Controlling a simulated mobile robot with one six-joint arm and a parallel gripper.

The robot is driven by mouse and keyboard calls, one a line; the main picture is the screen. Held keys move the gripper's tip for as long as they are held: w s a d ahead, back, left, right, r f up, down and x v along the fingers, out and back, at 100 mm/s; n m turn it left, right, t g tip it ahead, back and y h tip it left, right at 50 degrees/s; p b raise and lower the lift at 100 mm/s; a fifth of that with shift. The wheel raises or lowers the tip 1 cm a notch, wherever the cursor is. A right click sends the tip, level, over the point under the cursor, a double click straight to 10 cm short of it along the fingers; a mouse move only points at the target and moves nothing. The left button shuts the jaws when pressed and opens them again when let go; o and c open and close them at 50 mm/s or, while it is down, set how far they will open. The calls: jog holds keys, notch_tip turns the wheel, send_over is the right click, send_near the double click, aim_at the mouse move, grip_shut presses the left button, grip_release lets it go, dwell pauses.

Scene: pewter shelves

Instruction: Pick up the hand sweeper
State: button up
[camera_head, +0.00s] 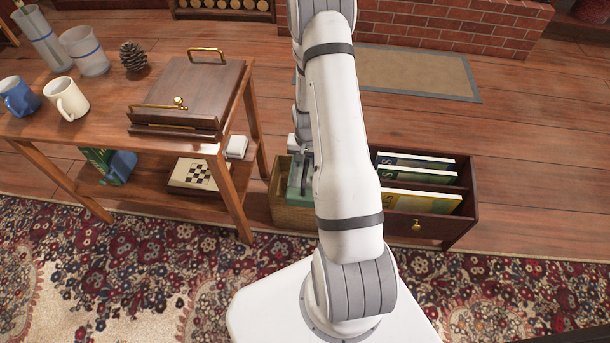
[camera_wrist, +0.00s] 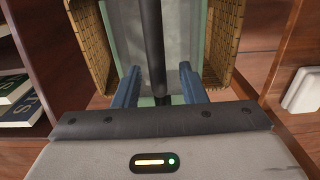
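The hand sweeper (camera_wrist: 152,45) is in a wicker basket (camera_wrist: 222,45), which also shows in the head view (camera_head: 292,216). In the wrist view the sweeper has a long black handle over a pale green and grey body. My gripper (camera_wrist: 160,86) has its two blue fingers apart, one on each side of the black handle. There are visible gaps between the fingers and the handle, so it looks open. In the head view my arm hides much of the basket and most of my gripper; part of the green sweeper (camera_head: 294,188) shows beside it.
A dark wooden rack (camera_head: 440,226) with books stands right of the basket. A wooden table (camera_head: 60,122) stands on the left, with a small white box (camera_head: 237,147) and a chessboard box (camera_head: 195,178) on its lower shelf. A patterned rug (camera_head: 130,270) covers the near floor.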

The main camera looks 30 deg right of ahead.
grip_shut()
dwell(0.3)
jog(key=shift+r, duration=0.1)
dwell(1.0)
